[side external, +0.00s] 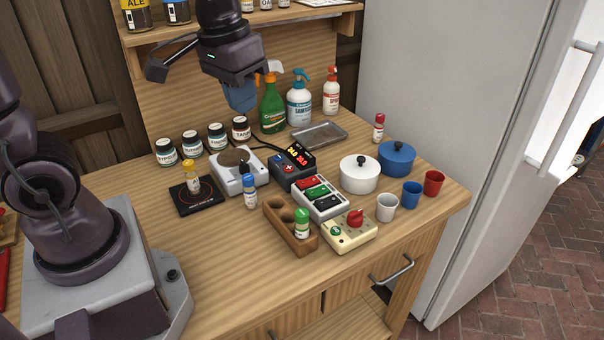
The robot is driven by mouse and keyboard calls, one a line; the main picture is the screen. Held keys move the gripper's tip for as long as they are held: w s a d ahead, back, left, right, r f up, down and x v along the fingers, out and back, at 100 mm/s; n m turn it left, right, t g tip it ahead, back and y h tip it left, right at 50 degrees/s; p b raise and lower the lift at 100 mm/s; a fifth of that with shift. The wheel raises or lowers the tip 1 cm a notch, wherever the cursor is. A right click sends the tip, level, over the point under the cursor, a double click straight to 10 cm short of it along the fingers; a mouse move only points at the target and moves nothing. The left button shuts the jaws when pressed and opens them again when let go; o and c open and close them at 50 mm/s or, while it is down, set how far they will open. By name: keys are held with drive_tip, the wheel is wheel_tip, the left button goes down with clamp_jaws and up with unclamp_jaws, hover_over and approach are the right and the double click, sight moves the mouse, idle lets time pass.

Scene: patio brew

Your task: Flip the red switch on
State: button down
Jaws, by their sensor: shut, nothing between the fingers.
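A white switch box (320,207) stands near the middle of the wooden bench. Its top carries a red switch (308,182), a green switch and a black switch, in a row from back to front. The red switch is at the back end; which way it is tipped is too small to tell. My gripper (240,108) hangs high above the back of the bench, left of and well above the switch box. Its blue fingers point down, are shut and hold nothing.
A black unit with a lit orange display (292,163) stands right behind the switch box. A cream box with a red knob (355,217) is in front, and a wooden holder (275,213) at left. A white pot (360,178) is at right. The front left bench is clear.

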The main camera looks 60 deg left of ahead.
sight(300, 183)
drive_tip(key=w+a+f+n+g, duration=0.1)
drive_tip(key=w+a+f+n, duration=0.2)
drive_tip(key=w+f+n, duration=0.2)
drive_tip(key=w+a+f+n+g, duration=0.2)
drive_tip(key=w+f+n, duration=0.4)
drive_tip(key=w+n, duration=0.4)
drive_tip(key=shift+w+a, duration=0.65)
drive_tip(key=shift+a, duration=0.2)
drive_tip(key=shift+f, duration=0.15)
drive_tip(key=f, duration=0.4)
drive_tip(key=s+f, duration=0.1)
drive_tip(key=f, duration=0.8)
drive_tip(key=shift+s+f, duration=0.35)
drive_tip(key=shift+s+f, duration=0.1)
drive_tip(key=shift+f, duration=0.2)
